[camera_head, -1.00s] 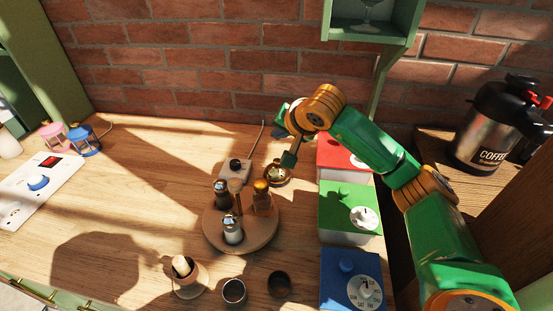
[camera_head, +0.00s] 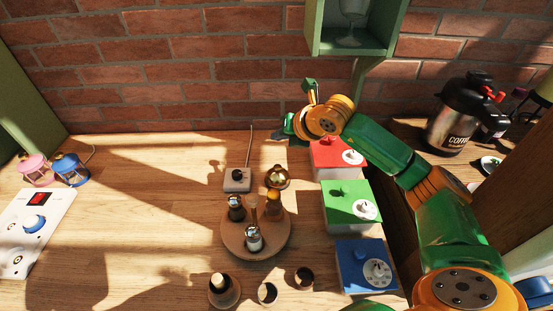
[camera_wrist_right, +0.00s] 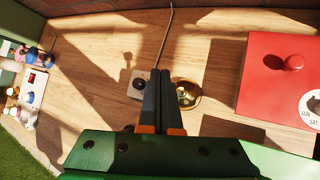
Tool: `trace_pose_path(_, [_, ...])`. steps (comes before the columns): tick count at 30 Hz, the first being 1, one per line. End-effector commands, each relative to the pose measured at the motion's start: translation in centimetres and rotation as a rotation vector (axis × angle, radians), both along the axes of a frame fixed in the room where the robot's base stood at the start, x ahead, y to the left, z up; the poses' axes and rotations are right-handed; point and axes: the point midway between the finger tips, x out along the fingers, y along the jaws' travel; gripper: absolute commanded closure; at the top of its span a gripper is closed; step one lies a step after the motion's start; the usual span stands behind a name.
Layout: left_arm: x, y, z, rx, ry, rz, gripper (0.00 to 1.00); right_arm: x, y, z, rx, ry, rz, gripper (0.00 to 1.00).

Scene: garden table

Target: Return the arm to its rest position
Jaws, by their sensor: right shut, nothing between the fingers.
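My right arm comes in from the right in the head view, its green and orange links raised over the coloured boxes. My right gripper (camera_head: 285,132) is up near the brick wall, above the back of the table, and is partly hidden by its own wrist. In the right wrist view the two dark fingers of the gripper (camera_wrist_right: 165,74) lie together with nothing between them. Beyond them are the small switch box and a shiny brass object (camera_wrist_right: 190,94), both apart from the fingers as far as I can tell. My left gripper is in neither view.
A round wooden tray (camera_head: 233,246) bears several shakers. Red (camera_head: 325,153), green (camera_head: 336,205) and blue (camera_head: 350,282) boxes stand right of it. A switch box (camera_head: 237,180) stands behind the tray. A green wall shelf (camera_head: 385,45) hangs above. Table left of the tray is largely clear.

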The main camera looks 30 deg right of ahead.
Motion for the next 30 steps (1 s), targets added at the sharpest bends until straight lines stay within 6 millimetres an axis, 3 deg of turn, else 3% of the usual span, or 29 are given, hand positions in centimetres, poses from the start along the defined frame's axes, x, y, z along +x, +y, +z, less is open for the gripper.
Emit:
trace_pose_path(5, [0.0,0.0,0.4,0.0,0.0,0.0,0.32,-0.1,0.0,0.1,0.127,0.021,-0.117,1.0])
trace_pose_path(10, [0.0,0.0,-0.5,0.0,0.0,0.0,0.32,-0.1,0.0,-1.3,0.137,0.023,-0.127,1.0])
trace_pose_path(19, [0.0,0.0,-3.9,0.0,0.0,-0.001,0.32,-0.1,0.0,-6.8,0.135,0.024,-0.125,1.0])
trace_pose_path(22, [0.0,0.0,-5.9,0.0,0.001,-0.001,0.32,-0.1,0.0,-8.6,0.136,0.022,-0.124,1.0])
trace_pose_path(30, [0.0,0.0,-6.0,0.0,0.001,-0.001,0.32,-0.1,0.0,-8.7,0.135,0.021,-0.124,1.0])
